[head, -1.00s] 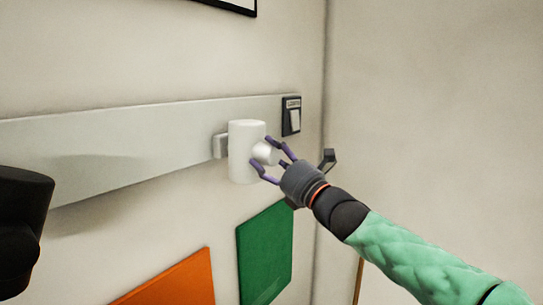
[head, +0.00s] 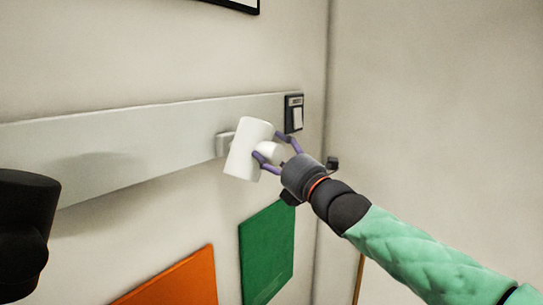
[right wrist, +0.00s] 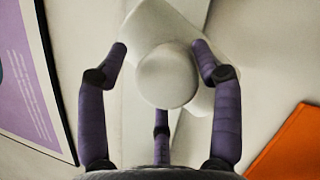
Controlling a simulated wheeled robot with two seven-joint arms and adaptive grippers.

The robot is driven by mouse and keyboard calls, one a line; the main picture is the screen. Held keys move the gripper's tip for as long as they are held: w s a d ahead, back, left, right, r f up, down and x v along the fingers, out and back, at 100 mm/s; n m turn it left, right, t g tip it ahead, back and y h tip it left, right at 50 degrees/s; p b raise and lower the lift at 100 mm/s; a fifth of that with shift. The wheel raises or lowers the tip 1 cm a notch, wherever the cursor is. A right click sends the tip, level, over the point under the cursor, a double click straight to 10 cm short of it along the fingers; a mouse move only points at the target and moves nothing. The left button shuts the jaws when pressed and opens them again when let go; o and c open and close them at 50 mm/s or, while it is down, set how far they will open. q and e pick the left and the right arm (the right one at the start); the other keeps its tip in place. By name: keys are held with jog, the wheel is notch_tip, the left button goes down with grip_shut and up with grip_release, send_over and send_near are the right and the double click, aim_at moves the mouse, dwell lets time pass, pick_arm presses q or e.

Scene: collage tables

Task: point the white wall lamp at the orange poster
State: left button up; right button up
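The white wall lamp (head: 247,150) is a cylinder with a round knob on its side, mounted on a grey rail. It is tilted, its lower end toward the lower left. The orange poster (head: 180,282) is on the wall below and left of it, cut off by the lower edge. My right gripper (head: 273,147) has its purple fingers around the lamp's knob. In the right wrist view the knob (right wrist: 167,77) sits between the fingers, and an orange corner (right wrist: 293,145) shows at the right. My left gripper is not in view.
A green poster (head: 266,250) hangs below the lamp, right of the orange one. A dark switch (head: 294,114) is on the rail (head: 110,145) close to the lamp's right. The wall corner is just beyond. A framed picture (right wrist: 25,75) shows in the right wrist view.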

jog(key=shift+w+d+f, duration=0.15)
jog(key=shift+w+d, duration=0.1)
jog(key=shift+w, duration=0.05)
jog(key=shift+s+a, duration=0.1)
jog(key=shift+a, duration=0.05)
jog(key=shift+f, duration=0.15)
jog(key=v, duration=1.2)
jog(key=shift+a, duration=0.15)
